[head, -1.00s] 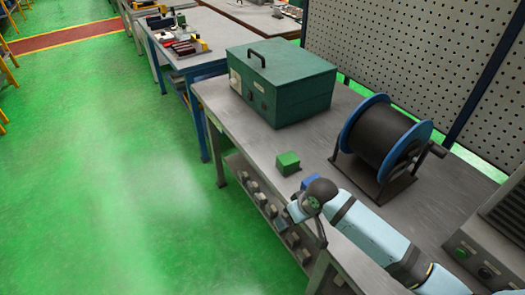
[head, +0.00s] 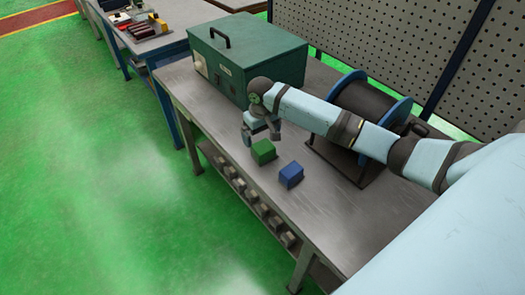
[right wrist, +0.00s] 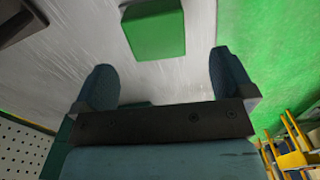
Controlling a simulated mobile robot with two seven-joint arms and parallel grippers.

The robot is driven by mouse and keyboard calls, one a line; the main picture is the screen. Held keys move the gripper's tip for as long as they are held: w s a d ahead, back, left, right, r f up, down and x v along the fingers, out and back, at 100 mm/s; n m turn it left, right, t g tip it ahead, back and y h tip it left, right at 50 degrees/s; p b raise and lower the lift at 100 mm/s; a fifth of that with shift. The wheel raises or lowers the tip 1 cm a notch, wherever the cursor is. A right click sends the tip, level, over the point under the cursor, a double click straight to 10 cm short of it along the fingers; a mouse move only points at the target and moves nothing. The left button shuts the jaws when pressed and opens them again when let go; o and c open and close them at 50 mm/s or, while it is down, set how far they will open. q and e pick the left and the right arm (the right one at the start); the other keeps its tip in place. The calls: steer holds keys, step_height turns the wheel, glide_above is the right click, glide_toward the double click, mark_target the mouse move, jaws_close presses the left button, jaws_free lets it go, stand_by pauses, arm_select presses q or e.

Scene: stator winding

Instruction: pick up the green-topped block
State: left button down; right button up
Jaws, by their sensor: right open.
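The green-topped block (head: 263,152) stands on the grey workbench, near its front edge. A blue-topped block (head: 290,175) stands a little to its right and nearer. My right gripper (head: 261,132) is open and empty, just above and behind the green-topped block, pointing down. In the right wrist view the green-topped block (right wrist: 152,30) lies beyond my two spread fingertips (right wrist: 163,75), roughly in line with the gap, and apart from them. A small green sliver shows at the base of the gap; I cannot tell what it is. My left gripper is not in view.
A green case (head: 250,62) with a black handle stands behind my right gripper. A cable spool (head: 370,105) with blue rims sits behind my right forearm. The workbench (head: 335,215) is clear at the near right. A perforated panel (head: 390,55) borders the back.

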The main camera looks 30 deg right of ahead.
mark_target(263, 146)
step_height(263, 146, down, 3)
steer(key=shift+r, duration=0.15)
steer(key=f, duration=0.5)
steer(key=shift+s+d+p, duration=0.15)
steer(key=shift+d+p, duration=0.05)
steer(key=shift+p, duration=0.2)
steer(key=c, duration=1.1)
steer(key=shift+c, duration=0.4)
steer(key=shift+r, duration=0.15)
